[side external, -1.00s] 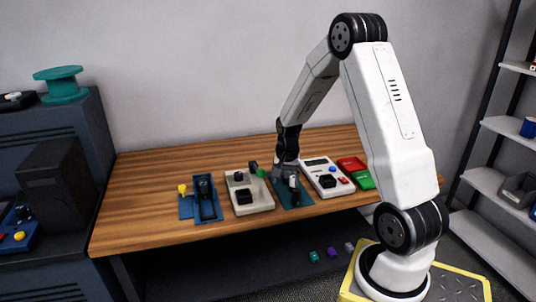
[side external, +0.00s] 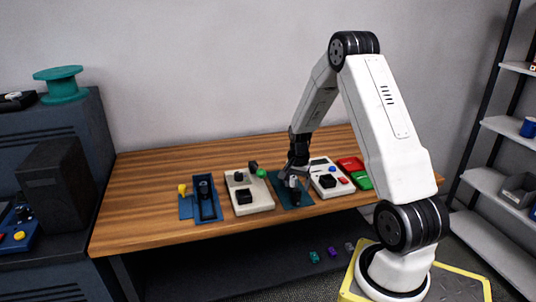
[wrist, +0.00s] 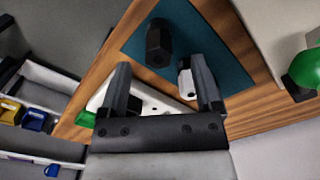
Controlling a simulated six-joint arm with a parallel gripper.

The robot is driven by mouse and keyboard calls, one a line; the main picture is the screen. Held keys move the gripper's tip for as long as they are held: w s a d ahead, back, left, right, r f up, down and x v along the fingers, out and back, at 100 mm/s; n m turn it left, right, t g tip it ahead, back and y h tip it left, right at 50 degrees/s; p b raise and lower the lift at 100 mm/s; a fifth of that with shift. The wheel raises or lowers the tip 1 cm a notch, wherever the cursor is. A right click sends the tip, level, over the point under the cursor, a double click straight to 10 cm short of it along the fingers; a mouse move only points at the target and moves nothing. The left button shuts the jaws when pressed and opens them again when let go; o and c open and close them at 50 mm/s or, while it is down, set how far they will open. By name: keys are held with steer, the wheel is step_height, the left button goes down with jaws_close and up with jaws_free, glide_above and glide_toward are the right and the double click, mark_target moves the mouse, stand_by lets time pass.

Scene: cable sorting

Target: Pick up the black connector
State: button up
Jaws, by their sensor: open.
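The black connector (wrist: 158,43) stands on a dark teal mat (wrist: 215,50) in the wrist view, beyond my fingertips. A white-and-grey connector (wrist: 186,78) is beside it, closer to my right finger. My gripper (wrist: 162,82) is open, its two dark fingers apart with nothing gripped between them. In the side view my gripper (side external: 290,173) hangs over the teal mat (side external: 280,184), close to the connectors. The black connector (side external: 295,197) shows small at the mat's front, and the gripper partly covers the mat's back.
A pale panel with a green knob (side external: 261,173) stands left of the mat, and a white panel (side external: 318,164) is close on its right. Red and green blocks (side external: 352,164) lie farther right. A blue tray (side external: 205,210) is at left. The table's back left is clear.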

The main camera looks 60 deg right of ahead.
mark_target(297, 189)
steer(key=shift+f, duration=2.65)
jaws_close()
